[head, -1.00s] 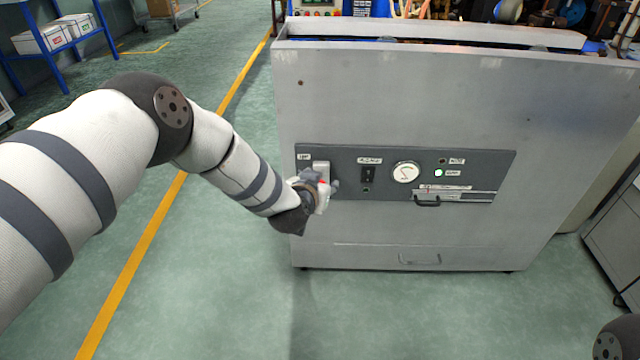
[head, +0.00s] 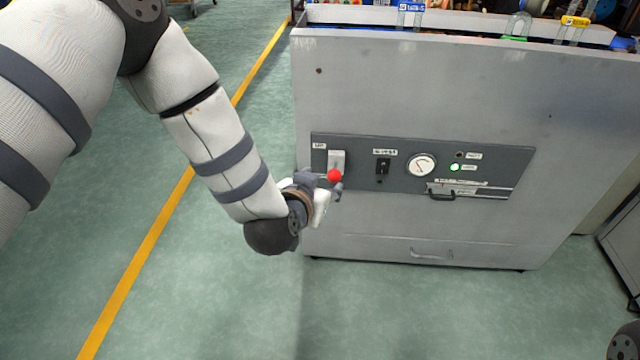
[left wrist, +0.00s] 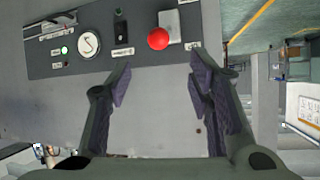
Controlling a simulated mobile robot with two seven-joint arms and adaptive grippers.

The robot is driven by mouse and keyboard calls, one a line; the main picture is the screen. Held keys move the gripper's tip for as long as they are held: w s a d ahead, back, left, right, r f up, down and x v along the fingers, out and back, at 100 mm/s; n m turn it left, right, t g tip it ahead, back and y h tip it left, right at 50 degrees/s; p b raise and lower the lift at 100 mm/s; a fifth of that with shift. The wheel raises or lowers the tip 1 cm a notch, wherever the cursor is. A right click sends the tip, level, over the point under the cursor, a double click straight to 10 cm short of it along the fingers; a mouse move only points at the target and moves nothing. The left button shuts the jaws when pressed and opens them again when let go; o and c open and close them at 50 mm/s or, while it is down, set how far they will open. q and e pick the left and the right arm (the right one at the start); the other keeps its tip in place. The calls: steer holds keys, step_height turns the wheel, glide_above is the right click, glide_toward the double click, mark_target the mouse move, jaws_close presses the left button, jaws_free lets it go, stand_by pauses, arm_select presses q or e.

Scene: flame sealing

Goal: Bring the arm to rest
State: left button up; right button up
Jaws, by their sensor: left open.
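My left gripper (head: 330,186) is open and empty in front of the grey control panel (head: 400,200). In the left wrist view its two fingers (left wrist: 156,85) stand apart with bare cabinet face between them. A lever with a red ball knob (head: 334,175) sits on a pale plate at the panel's left end. The knob also shows in the left wrist view (left wrist: 158,38), beyond the fingertips and clear of them. My left arm (head: 215,150) reaches in from the left, bent at the elbow. My right gripper is out of view.
The panel also carries a black switch (head: 383,167), a round gauge (head: 421,166) and a lit green lamp (head: 454,167). It is on a large grey cabinet (head: 400,90). Glass pieces (head: 518,26) show at its top edge. Green floor with a yellow line (head: 150,245) is clear.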

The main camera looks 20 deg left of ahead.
arm_select(q)
steer(key=s+f+g, duration=0.3)
steer(key=s+f, duration=0.4)
steer(key=s, duration=0.3)
steer(key=s+f+g+h, duration=0.1)
steer(key=s+f+g, duration=0.2)
steer(key=s+f, duration=0.5)
steer(key=s+f+g, duration=0.3)
steer(key=s+f, duration=0.2)
steer(key=s, duration=0.6)
steer(key=s+a+r+g, duration=0.2)
steer(key=s+g, duration=0.3)
steer(key=s, duration=1.1)
steer(key=s+a+r+g, duration=0.25)
steer(key=s+g, duration=0.25)
steer(key=s, duration=1.1)
steer(key=w+r+t+p, duration=0.4)
steer(key=w+r+p, duration=0.7)
steer(key=r+p, duration=0.1)
steer(key=shift+d+r+n, duration=0.15)
steer(key=shift+d+n, duration=0.25)
steer(key=shift+d, duration=0.05)
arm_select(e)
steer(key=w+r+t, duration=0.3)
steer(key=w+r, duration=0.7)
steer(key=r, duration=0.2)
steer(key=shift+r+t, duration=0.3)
